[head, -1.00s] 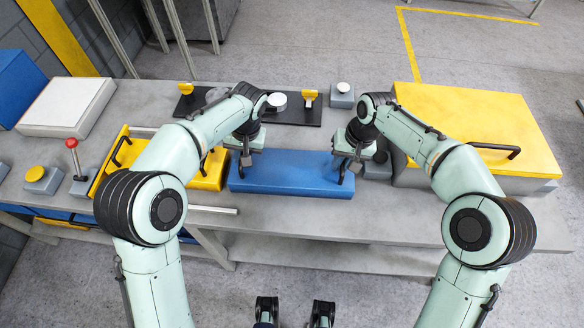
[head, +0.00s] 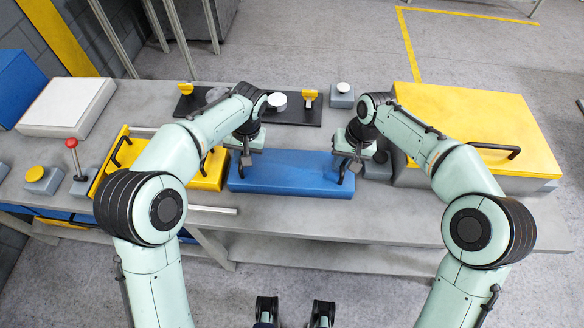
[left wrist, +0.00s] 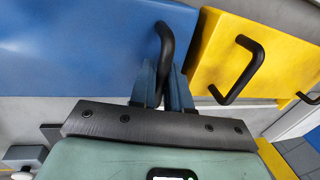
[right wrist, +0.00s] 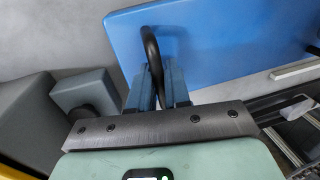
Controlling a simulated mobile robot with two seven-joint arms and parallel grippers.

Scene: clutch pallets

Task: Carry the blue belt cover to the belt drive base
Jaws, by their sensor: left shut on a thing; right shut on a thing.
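The blue belt cover (head: 285,180) is a long blue box with a black handle at each end, level at the middle front of the bench. My left gripper (head: 246,160) is shut on its left handle, seen in the left wrist view (left wrist: 165,45). My right gripper (head: 354,164) is shut on its right handle, seen in the right wrist view (right wrist: 152,45). I cannot tell whether the cover touches the bench. The black plate (head: 305,116) behind it, with a pale round pulley (head: 276,99) and yellow pieces, looks like the belt drive base; my left arm hides part of it.
A yellow cover (head: 208,172) with black handles stands close left of the blue one. A large yellow-topped box (head: 480,120) stands at right. A grey block with a round knob (head: 342,95) stands behind. A red-knobbed lever (head: 73,150) and a yellow button box (head: 40,178) are at left.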

